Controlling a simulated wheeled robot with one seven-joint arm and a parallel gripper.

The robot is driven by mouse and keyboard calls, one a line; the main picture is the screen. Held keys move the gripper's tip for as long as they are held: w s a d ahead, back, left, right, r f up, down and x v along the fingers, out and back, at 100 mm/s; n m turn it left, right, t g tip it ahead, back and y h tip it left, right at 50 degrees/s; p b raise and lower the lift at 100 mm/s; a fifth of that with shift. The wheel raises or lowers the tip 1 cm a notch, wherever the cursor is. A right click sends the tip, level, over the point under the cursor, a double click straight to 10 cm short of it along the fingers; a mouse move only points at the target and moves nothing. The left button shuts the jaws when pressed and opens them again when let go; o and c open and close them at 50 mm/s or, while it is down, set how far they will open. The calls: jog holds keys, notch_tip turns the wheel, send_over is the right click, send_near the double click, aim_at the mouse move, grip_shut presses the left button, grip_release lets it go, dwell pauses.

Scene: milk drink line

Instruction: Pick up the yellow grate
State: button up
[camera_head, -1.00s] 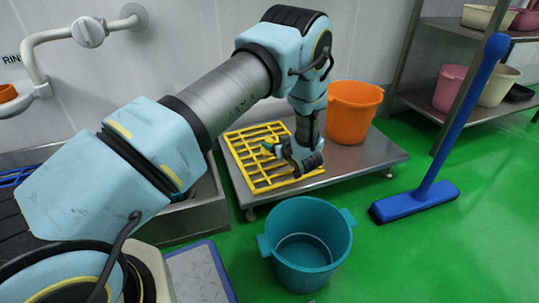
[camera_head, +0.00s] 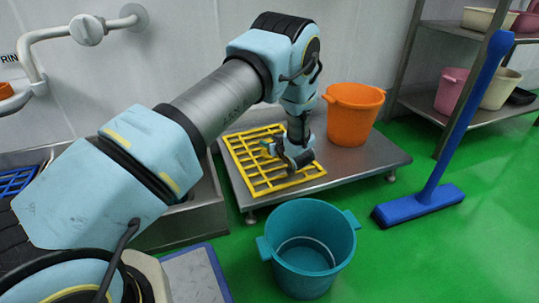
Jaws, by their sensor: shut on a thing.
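The yellow grate (camera_head: 246,165) is a flat lattice lying on the left part of a low metal platform (camera_head: 362,158). My gripper (camera_head: 274,152) reaches down from above over the right half of the grate. It is shut on the grate, though the wrist and fingers hide much of the contact. The grate looks flat and level; I cannot tell whether it is clear of the platform.
An orange bucket (camera_head: 353,116) stands on the platform, close to the right of my gripper. A teal bucket (camera_head: 296,283) stands on the green floor in front. A blue broom (camera_head: 425,200) stands at right. A metal sink (camera_head: 205,205) adjoins the platform at left.

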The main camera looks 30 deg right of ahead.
grip_shut()
dwell(0.8)
